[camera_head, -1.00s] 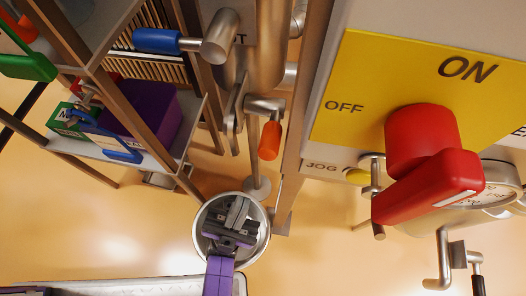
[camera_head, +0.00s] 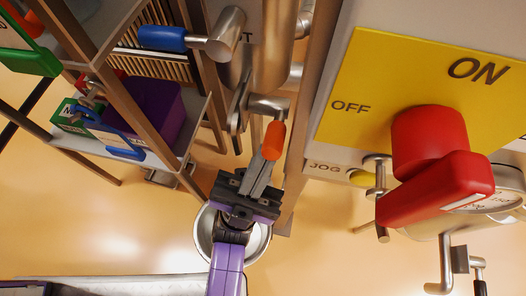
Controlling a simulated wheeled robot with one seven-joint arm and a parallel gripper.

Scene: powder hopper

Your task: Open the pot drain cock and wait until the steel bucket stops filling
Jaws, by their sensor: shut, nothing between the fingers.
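The drain cock has an orange-tipped lever (camera_head: 273,140) hanging down from a steel pipe fitting (camera_head: 268,106) under the vessel. My gripper (camera_head: 262,165) is shut, with its fingertips at the lower end of the orange tip. Whether they touch it I cannot tell. The steel bucket (camera_head: 204,240) stands on the floor below. My gripper and purple arm cover most of its mouth, so what is inside is largely hidden. No stream from the fitting is visible.
A blue-handled lever (camera_head: 162,38) sits above left. A yellow panel (camera_head: 365,85) with a red rotary switch (camera_head: 435,165) is at the right. A shelf (camera_head: 110,150) with a purple box (camera_head: 155,112) is at the left. Bare floor lies below it.

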